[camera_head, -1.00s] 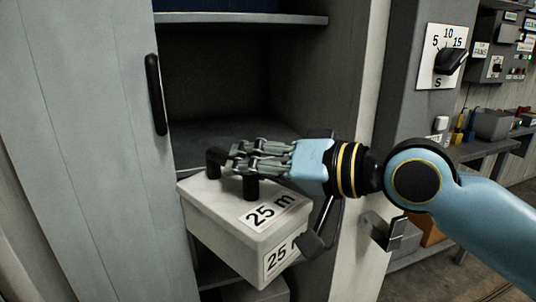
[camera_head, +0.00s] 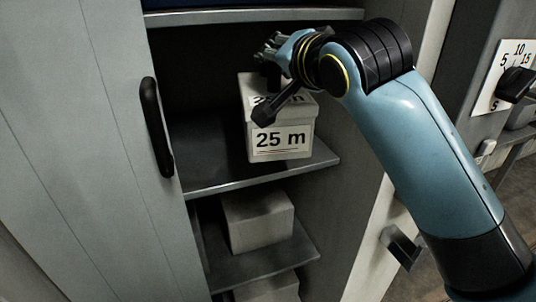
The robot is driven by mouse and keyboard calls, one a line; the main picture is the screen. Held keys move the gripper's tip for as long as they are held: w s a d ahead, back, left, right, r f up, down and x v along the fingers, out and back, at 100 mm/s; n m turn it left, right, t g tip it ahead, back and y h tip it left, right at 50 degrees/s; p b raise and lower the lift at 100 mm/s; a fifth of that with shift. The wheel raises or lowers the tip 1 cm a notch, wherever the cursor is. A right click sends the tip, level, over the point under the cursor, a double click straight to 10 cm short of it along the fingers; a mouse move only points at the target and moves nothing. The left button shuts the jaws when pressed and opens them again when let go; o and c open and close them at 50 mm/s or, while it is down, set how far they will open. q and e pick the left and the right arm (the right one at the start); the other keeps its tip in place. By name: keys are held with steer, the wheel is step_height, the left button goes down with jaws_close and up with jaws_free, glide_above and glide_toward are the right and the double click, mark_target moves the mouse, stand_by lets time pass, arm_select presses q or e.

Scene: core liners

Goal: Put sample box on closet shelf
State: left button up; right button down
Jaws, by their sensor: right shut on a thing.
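The sample box (camera_head: 281,146) is a pale grey lidded box with "25 m" labels. It is inside the closet, over the right part of the middle shelf (camera_head: 213,168). Its base looks level with the shelf; I cannot tell whether it bears weight there. My right gripper (camera_head: 270,57) is at the top of the box, shut on its handle. The fingers are partly hidden behind my wrist, and a dark lever-like part crosses the box's front. My left gripper is not in view.
A closet door with a black handle (camera_head: 156,127) stands at the left. An upper shelf (camera_head: 254,16) runs close above my gripper. Another grey box (camera_head: 258,220) sits on the shelf below. The left part of the middle shelf is bare. A dial panel (camera_head: 508,75) is at the right.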

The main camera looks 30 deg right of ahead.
mark_target(291, 135)
step_height(291, 135, down, 9)
steer(key=shift+f, duration=0.2)
stand_by(0.3)
steer(key=shift+f+b, duration=0.1)
steer(key=shift+b, duration=0.2)
steer(key=shift+f, duration=0.1)
steer(key=c, duration=1.1)
jaws_free()
